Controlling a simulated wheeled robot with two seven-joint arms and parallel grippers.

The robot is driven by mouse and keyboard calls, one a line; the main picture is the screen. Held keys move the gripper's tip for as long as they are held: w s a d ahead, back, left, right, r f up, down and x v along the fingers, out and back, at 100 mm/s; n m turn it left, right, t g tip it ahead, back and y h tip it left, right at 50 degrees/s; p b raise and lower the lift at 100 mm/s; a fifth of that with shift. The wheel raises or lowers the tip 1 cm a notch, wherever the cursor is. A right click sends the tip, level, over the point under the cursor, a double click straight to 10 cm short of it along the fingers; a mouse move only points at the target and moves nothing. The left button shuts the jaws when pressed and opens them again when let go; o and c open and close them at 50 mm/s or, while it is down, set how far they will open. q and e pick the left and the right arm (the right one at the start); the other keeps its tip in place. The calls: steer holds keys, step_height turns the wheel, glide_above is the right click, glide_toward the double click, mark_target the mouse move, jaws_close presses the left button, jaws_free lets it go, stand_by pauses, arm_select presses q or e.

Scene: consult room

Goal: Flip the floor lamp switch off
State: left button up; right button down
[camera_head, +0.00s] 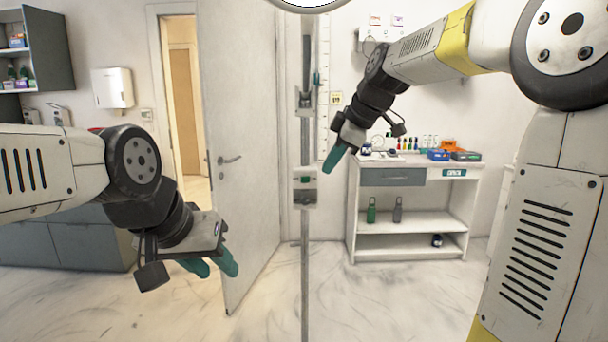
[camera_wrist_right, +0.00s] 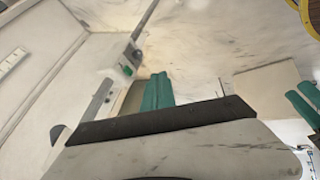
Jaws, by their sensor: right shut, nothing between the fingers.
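The floor lamp's thin grey pole (camera_head: 305,250) stands upright in the middle of the head view, its round head (camera_head: 307,3) cut off at the top. In the right wrist view, the box (camera_wrist_right: 120,76) and green switch (camera_wrist_right: 128,70) show just left of the fingertips. My right gripper (camera_head: 329,170) is shut and empty, to the right of the box and slightly above it, visibly apart in the picture. My left gripper (camera_head: 216,274) is open and empty, lower left of the lamp.
Another bracket (camera_head: 304,98) sits higher on the pole. An open door (camera_head: 240,150) stands behind on the left. A white shelf table (camera_head: 410,213) with bottles and small boxes stands behind on the right. The floor around the pole is clear.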

mark_target(306, 176)
arm_select(q)
steer(key=shift+w+a, duration=0.1)
steer(key=shift+w, duration=0.35)
arm_select(e)
steer(key=w, duration=0.1)
steer(key=w+n, duration=0.1)
steer(key=w, duration=0.1)
steer(key=w+n, duration=0.1)
steer(key=shift+w+a+r+y, duration=0.15)
steer(key=shift+a+r+y, duration=0.15)
steer(key=shift+r+y, duration=0.1)
steer(key=x, duration=0.4)
steer(key=w+x, duration=0.1)
steer(key=x, duration=0.2)
steer(key=w+r+x, duration=0.1)
steer(key=x, duration=0.3)
steer(key=shift+w+a+f, duration=0.1)
steer(key=shift+w+f, duration=0.1)
steer(key=shift+w, duration=0.55)
